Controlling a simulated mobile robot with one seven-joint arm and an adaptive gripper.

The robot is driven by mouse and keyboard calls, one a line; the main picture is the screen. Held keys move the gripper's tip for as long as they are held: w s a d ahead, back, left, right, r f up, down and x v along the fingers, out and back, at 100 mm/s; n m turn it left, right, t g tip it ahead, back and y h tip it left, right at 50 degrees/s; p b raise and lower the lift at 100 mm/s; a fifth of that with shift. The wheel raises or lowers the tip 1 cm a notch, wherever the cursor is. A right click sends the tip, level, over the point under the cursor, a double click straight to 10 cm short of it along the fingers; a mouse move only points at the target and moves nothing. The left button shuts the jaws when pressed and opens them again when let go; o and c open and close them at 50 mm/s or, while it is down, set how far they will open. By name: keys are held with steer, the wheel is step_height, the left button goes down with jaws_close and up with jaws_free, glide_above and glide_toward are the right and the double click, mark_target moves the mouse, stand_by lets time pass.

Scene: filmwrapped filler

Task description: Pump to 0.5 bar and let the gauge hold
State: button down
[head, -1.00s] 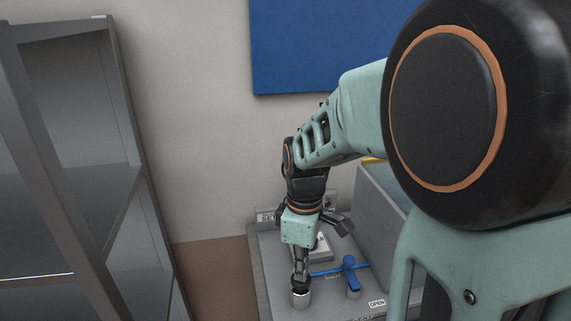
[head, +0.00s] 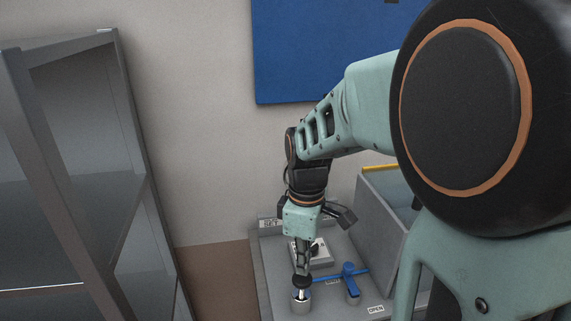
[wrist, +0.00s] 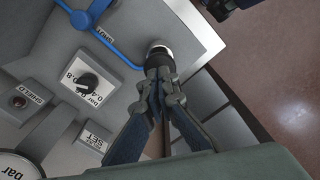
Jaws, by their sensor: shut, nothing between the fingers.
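The pump (head: 301,306) is a grey cylinder at the panel's front left. Its black knob (head: 301,282) stands above it on a short pale rod. My gripper (head: 301,272) points down, shut and empty, right over the knob; I cannot tell whether it touches. In the wrist view my gripper (wrist: 160,72) hides part of the pump (wrist: 158,49).
A grey bin (head: 385,215) rises at right, a grey shelf (head: 125,170) stands left.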

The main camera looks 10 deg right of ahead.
mark_target(302, 278)
stand_by(1.4)
steer(key=shift+f, duration=0.1)
stand_by(0.3)
step_height(302, 278, down, 5)
steer(key=b, duration=0.3)
steer(key=shift+b, duration=0.4)
step_height(302, 278, up, 5)
steer(key=p, duration=0.4)
steer(key=shift+d, duration=0.1)
